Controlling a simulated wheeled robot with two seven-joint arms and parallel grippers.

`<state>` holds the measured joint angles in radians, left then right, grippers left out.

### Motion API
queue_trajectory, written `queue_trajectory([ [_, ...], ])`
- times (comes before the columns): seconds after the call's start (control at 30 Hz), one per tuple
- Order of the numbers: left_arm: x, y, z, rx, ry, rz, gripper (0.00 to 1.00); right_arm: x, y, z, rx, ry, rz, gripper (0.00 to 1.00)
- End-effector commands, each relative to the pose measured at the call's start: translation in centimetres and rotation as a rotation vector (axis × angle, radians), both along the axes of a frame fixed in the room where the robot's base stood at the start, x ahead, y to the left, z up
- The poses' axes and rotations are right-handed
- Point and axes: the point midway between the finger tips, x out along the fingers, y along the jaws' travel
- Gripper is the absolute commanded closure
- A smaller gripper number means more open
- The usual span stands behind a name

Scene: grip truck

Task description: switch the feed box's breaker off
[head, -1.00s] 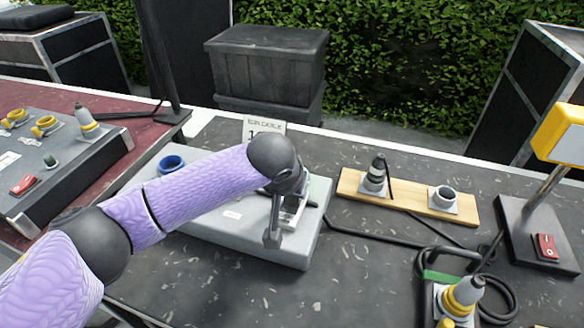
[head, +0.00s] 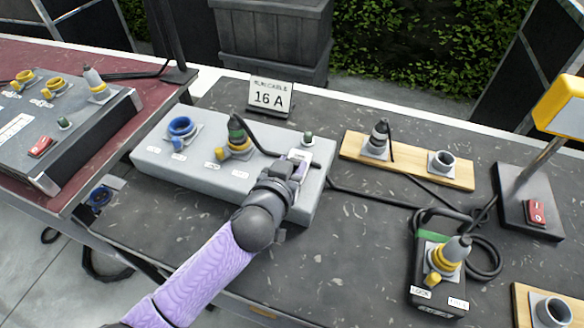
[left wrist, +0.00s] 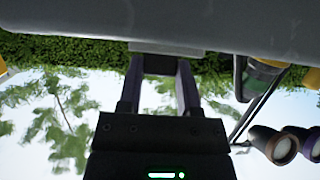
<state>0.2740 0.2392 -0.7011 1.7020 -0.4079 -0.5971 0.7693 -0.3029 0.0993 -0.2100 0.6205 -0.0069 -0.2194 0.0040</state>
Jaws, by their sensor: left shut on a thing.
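The light grey feed box (head: 195,158) lies on the dark table. It carries a blue socket (head: 181,128), a yellow socket with a grey and green plug (head: 236,140), and a small green lamp (head: 308,138) near its right end. My left gripper (head: 299,163) is at the right end of the box, just in front of the lamp. In the left wrist view its fingers (left wrist: 160,68) are shut on a dark block (left wrist: 160,61) at the grey box, apparently the breaker. In the head view the gripper hides the breaker, so its position cannot be told. My right gripper is out of view.
A 16 A sign (head: 269,98) stands behind the box. A dark box with a red switch (head: 41,147) is at left. At right are a wooden board with sockets (head: 408,163), a stand with a red switch (head: 537,212) and a black unit (head: 428,295) with cables.

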Motion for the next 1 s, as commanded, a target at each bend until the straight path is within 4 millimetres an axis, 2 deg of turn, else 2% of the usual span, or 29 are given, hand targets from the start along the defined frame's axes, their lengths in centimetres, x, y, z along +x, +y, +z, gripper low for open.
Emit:
queue_trajectory([
  [0.03, -0.1, 0.0, -0.7, -0.009, -0.015, 0.001, 1.00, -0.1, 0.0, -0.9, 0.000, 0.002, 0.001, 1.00],
  [0.23, -0.3, 0.1, -0.6, -0.026, -0.077, 0.001, 1.00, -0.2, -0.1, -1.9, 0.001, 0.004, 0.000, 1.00],
  [0.8, -0.3, 0.1, -0.3, -0.033, -0.106, 0.001, 1.00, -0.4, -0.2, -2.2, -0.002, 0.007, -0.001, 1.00],
  [0.83, -0.3, 0.1, -0.3, -0.033, -0.106, 0.001, 0.54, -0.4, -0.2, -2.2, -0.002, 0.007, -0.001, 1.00],
  [1.0, -0.4, 0.1, -0.3, -0.033, -0.106, 0.000, 0.21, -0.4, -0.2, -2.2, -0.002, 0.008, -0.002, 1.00],
])
